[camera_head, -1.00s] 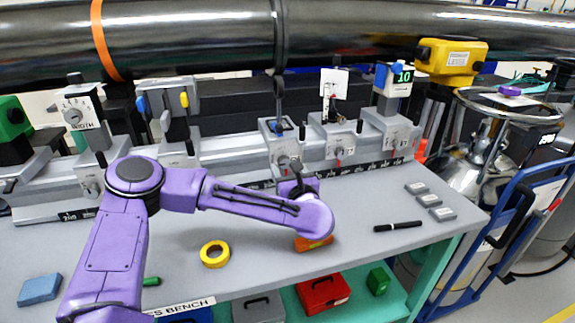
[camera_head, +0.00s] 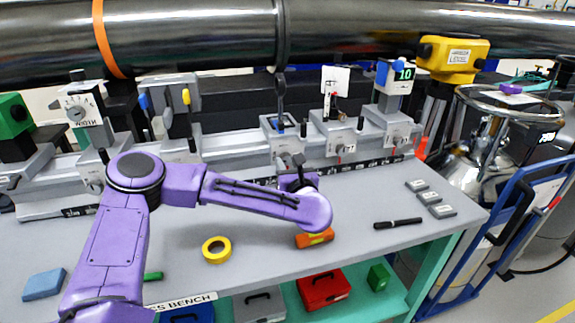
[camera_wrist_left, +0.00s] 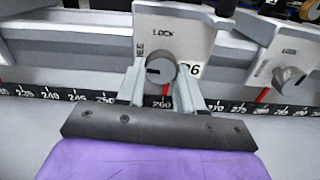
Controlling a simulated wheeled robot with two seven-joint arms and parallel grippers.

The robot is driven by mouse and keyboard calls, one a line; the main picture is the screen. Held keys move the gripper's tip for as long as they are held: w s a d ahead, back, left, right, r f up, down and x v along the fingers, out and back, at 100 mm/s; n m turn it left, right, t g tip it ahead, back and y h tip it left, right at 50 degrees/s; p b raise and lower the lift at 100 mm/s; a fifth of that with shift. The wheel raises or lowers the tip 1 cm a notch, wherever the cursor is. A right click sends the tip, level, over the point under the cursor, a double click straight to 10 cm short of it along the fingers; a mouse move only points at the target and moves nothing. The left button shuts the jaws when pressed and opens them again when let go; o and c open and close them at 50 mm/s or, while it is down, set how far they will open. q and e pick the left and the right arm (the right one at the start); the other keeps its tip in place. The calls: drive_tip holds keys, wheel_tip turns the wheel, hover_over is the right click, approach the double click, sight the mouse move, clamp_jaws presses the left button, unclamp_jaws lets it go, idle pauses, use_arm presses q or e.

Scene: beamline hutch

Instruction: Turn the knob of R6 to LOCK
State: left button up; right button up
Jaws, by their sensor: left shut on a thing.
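The grey round knob of R6 (camera_wrist_left: 158,69) is on the light grey carrier (camera_wrist_left: 172,25) in the left wrist view. LOCK is printed above the knob and FREE to its left. The dark mark on the knob's face lies toward its left side, the FREE side. The R6 label (camera_wrist_left: 190,71) is partly covered at the knob's right. My left gripper (camera_wrist_left: 160,78) is shut on the knob, one finger on each side. In the head view my left gripper (camera_head: 298,168) is at the carrier's front, and my purple wrist hides part of it.
Neighbouring carriers stand close on the rail, one with a similar knob (camera_wrist_left: 288,79) to the right. A ruler strip (camera_wrist_left: 240,106) runs below. On the bench lie a yellow tape roll (camera_head: 216,249), an orange block (camera_head: 315,238), a black pen (camera_head: 398,223) and small grey blocks (camera_head: 429,198).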

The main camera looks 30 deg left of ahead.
use_arm(q)
drive_tip(key=m+p, duration=0.1)
drive_tip(key=m, duration=0.3)
drive_tip(key=shift+r, duration=0.2)
drive_tip(key=m+p, duration=0.1)
drive_tip(key=m, duration=0.3)
drive_tip(key=shift+s+r+m+p, duration=0.1)
drive_tip(key=shift+m+p, duration=0.2)
drive_tip(key=m+p, duration=0.2)
drive_tip(key=m, duration=0.3)
drive_tip(key=shift+a+m+p, duration=0.1)
drive_tip(key=shift+m+p, duration=0.8)
drive_tip(key=shift+m, duration=0.8)
drive_tip(key=o, duration=1)
drive_tip(key=shift+o, duration=0.2)
drive_tip(key=shift+s, duration=0.1)
